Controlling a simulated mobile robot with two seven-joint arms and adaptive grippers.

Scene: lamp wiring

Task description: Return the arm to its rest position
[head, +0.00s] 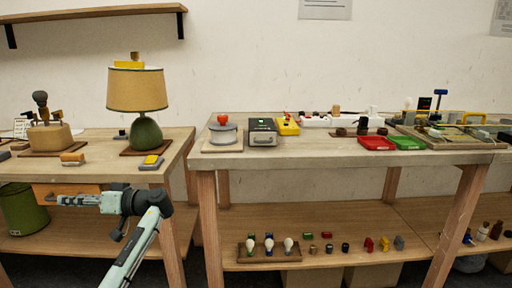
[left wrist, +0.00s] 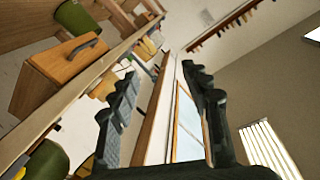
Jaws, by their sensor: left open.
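My left arm (head: 138,248) rises from the bottom of the head view, bends at a dark elbow joint, and its pale forearm runs left in front of the left table. In the left wrist view my left gripper (left wrist: 160,85) has its two dark fingers spread apart. Nothing is between them. Beyond the fingers are a bright window or panel, a wall and furniture, seen tilted. In the head view the fingers are too small to make out clearly. My right gripper is in neither view.
The left table (head: 100,172) bears a lamp (head: 138,90) with a green base. The forearm passes before its wooden drawer (head: 50,190), close to a green bin (head: 20,208). The right workbench (head: 300,160) bears a grey box, trays and parts. A lower shelf (head: 350,222) holds bulbs.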

